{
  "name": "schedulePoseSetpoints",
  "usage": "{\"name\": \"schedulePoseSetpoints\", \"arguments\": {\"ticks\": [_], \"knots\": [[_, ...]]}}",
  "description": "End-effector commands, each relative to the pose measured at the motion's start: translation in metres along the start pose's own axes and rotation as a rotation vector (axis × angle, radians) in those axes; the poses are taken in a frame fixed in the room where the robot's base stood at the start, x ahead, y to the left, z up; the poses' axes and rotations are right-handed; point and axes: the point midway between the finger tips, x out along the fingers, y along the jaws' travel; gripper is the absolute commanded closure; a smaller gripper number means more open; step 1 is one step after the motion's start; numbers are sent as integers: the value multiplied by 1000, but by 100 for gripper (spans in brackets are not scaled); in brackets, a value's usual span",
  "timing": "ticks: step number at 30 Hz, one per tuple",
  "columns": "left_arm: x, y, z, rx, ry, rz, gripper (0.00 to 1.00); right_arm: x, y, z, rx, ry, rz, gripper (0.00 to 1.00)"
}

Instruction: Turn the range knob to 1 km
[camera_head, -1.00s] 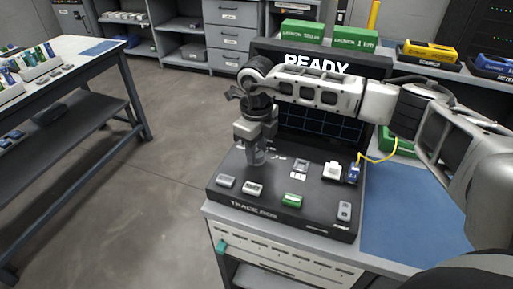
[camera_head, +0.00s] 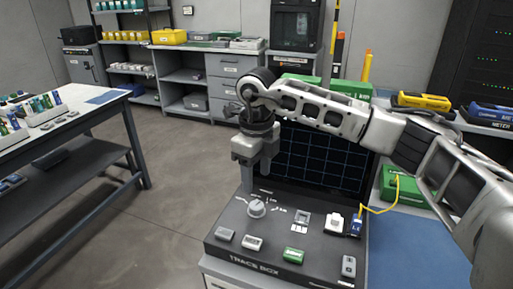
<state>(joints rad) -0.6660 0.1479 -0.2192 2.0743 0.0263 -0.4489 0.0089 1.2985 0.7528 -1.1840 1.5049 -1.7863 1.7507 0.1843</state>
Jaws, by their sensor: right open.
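The trace box (camera_head: 228,247) stands on the bench with its dark sloped panel facing me. Its round grey range knob (camera_head: 257,208) is on the upper left of the panel, with small white marks around it. The marks are too small to read, and I cannot tell which one the knob points to. My right gripper (camera_head: 256,180) points down just above and behind the knob in the picture, open and empty, and looks apart from it. My right arm covers the upper part of the box's dark grid screen (camera_head: 312,160). My left gripper is not in view.
Several small switches and a green button (camera_head: 293,256) sit along the panel's front. A yellow cable runs from a blue connector (camera_head: 356,226) to a green box (camera_head: 398,188) at right. A blue mat (camera_head: 410,260) lies right of the trace box. A side table (camera_head: 85,115) stands at left.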

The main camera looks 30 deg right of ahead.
Motion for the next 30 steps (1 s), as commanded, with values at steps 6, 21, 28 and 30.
{"name": "schedulePoseSetpoints", "arguments": {"ticks": [6,21,28,30], "knots": [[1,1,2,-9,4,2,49,-48,0,1,0,-4,0,46],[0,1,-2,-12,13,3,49,-75,0,0,0,0,1,46],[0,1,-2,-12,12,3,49,-75,0,0,0,0,1,46],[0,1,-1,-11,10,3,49,-75,0,0,0,0,1,46]]}}
